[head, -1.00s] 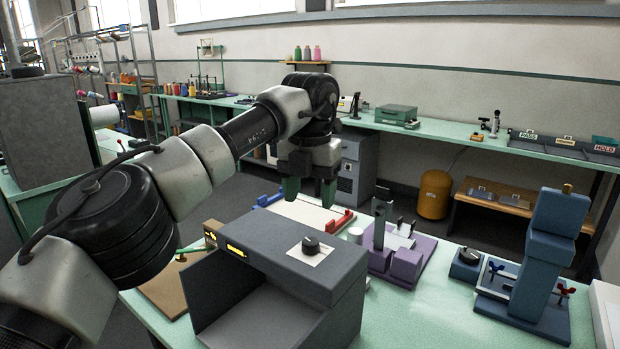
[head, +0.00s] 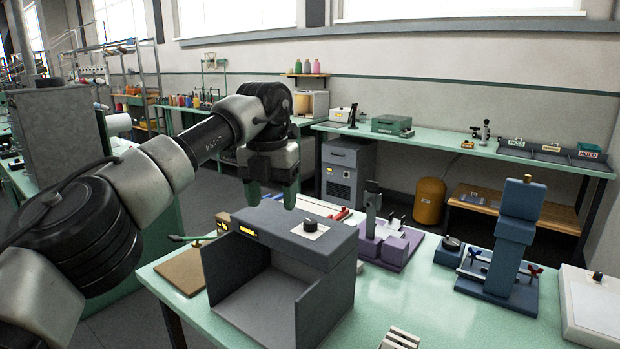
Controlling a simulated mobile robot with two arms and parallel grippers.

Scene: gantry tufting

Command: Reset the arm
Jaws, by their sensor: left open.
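My left arm comes in from the left and reaches over the near green table (head: 400,300). My left gripper (head: 271,194) points down, its two dark green fingers apart and nothing seen between them. It hangs above and behind the left part of the grey open-fronted box (head: 335,244), which has a black knob on top. I cannot tell how far the fingers are from the box. My right gripper is out of view.
A purple fixture (head: 390,247) and a blue press (head: 512,240) stand right of the box. A white panel (head: 592,308) is at the right edge. A brown board (head: 185,269) lies left of the box. The table's front middle is mostly clear.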

